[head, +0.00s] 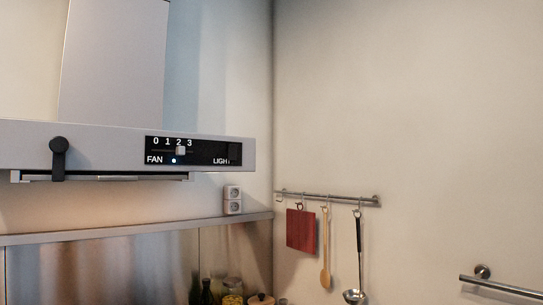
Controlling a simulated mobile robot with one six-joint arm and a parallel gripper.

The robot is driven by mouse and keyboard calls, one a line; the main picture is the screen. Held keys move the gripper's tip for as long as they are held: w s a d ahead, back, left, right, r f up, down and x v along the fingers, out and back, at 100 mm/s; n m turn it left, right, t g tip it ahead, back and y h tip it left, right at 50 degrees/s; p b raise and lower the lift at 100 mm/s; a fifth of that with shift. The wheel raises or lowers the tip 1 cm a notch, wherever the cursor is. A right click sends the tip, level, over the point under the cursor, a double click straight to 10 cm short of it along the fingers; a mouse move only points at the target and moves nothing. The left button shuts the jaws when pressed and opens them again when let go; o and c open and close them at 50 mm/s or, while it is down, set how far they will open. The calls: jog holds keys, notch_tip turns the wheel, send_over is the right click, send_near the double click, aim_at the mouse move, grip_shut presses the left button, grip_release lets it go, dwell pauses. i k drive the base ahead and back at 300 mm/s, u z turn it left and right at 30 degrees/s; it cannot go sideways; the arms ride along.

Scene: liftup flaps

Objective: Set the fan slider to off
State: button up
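The range hood (100,136) hangs at the left, with a black control panel (218,145) on its front. The panel has a row of numbers 0, 1, 2, 3 above the word FAN, and a LIGHT label at its right end, partly hard to read. The fan slider (180,150) is a small light grey knob that stands below the 2. A small bluish-white lamp (174,160) glows just below the slider. My gripper is not in view.
A dark lever (59,158) hangs from the hood's front, left of the panel. Bottles and jars (231,291) stand below. The space right of the hood is clear.

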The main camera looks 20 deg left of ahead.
aim_at(181, 150)
jog(key=z, duration=0.1)
jog(key=k, duration=1.05)
jog(key=u, duration=0.85)
jog(key=i, duration=1)
jog(key=u, duration=0.1)
